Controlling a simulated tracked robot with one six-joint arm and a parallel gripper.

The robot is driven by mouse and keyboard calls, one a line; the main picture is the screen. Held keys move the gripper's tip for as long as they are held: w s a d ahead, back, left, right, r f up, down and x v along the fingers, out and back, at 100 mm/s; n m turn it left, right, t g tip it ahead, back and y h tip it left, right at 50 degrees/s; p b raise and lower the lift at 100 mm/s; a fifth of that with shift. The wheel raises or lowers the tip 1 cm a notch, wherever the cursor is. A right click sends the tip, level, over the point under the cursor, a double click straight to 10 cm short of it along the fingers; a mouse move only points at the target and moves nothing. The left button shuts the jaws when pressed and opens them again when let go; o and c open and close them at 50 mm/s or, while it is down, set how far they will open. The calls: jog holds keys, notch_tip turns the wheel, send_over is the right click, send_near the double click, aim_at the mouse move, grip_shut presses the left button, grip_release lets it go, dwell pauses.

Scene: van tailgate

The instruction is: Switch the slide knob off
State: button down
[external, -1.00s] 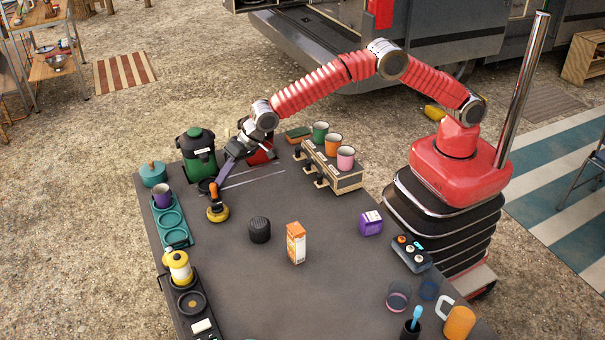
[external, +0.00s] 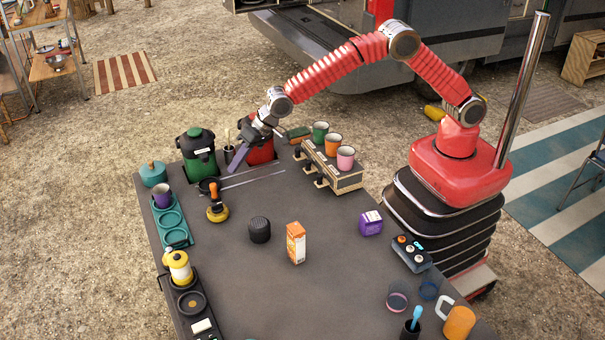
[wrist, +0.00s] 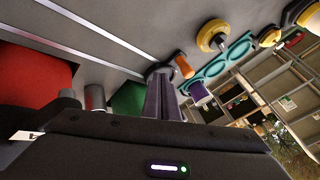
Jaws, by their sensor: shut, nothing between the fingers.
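My gripper (external: 234,163) is at the far left of the table, in front of the red container (external: 262,150) and right of the green one (external: 199,154). Its fingers are together and empty; they also show in the wrist view (wrist: 163,98). A white slider-like piece (external: 202,326) is on the black unit at the table's front left. A grey control box (external: 411,254) with orange and white knobs and a cyan light sits at the right edge. I cannot tell for sure which is the slide knob. My gripper is far from both.
Two thin pale rails (external: 253,178) lie near my gripper. A rack with several cups (external: 334,172) stands to its right. The front middle is clear.

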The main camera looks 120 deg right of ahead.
jog(key=v, duration=0.6)
jog(key=shift+s+r, duration=0.3)
jog(key=shift+a, duration=0.1)
jog(key=s+a+r+n, duration=0.25)
jog(key=s+r, duration=0.25)
jog(key=s, duration=0.3)
jog(key=s+a+r+n, duration=0.1)
jog(key=s+a+r, duration=0.3)
jog(key=s, duration=0.3)
jog(key=s+a+r+n, duration=0.25)
jog(key=s+r, duration=0.25)
jog(key=s, duration=0.3)
jog(key=s+a+f+n, duration=0.1)
jog(key=s+a+n, duration=0.1)
jog(key=s, duration=1)
jog(key=s+a+f+n+g+y, duration=0.1)
jog(key=s+a+n, duration=0.2)
jog(key=s, duration=1)
jog(key=shift+a+f, duration=0.4)
jog(key=shift+a, duration=0.15)
jog(key=c, duration=2.5)
grip_release()
jog(key=shift+s, duration=0.15)
